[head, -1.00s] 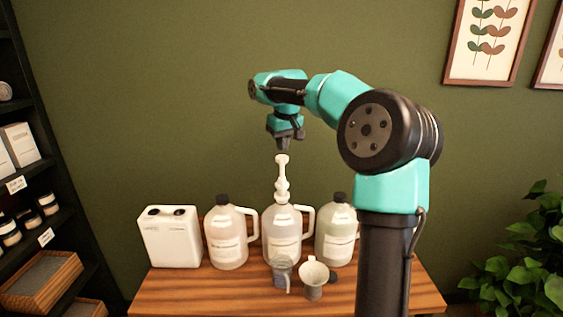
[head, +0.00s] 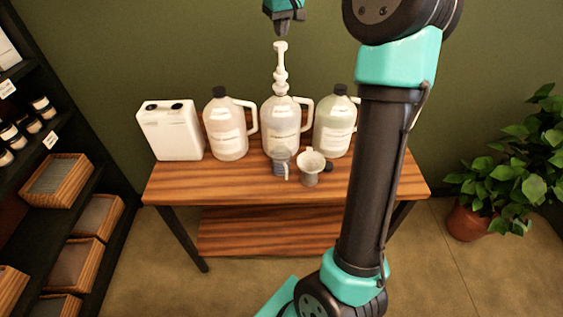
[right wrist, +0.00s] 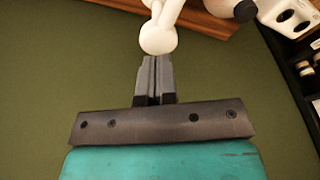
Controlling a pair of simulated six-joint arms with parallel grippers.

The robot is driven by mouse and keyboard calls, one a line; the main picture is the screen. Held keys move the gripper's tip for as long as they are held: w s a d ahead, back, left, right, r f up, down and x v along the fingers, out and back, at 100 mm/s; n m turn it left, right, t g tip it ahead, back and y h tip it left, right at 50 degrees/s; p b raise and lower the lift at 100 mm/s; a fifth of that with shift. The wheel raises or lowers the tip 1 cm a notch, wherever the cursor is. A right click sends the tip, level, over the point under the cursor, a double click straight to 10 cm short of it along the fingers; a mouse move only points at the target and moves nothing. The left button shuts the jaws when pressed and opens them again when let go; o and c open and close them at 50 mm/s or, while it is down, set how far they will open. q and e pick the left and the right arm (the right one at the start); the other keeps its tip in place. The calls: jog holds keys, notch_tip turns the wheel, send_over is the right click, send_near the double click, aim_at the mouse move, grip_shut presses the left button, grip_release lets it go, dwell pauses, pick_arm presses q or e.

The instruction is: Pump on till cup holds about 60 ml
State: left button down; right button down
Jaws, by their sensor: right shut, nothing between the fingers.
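A white pump (head: 281,72) stands upright on the middle jug (head: 282,125) on the wooden table. Its head (right wrist: 158,38) also shows in the right wrist view, just beyond my fingertips. A small clear grey cup (head: 281,164) stands in front of that jug; its liquid level is too small to read. My right gripper (head: 284,30) is shut and empty, pointing down just above the pump head. In the right wrist view its fingers (right wrist: 155,68) are together; I cannot tell whether they touch the pump. My left gripper is not in view.
A jug with a dark cap (head: 228,125) stands left, another (head: 336,123) right, and a white canister (head: 170,130) at the far left. Shelves (head: 60,190) and a plant (head: 510,180) flank the table.

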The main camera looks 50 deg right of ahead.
aim_at(281, 43)
jog(key=shift+f, duration=0.15)
jog(key=shift+f, duration=2.9)
jog(key=shift+r, duration=2.7)
jog(key=shift+f, duration=0.1)
jog(key=shift+f, duration=1.45)
jog(key=shift+r, duration=1.95)
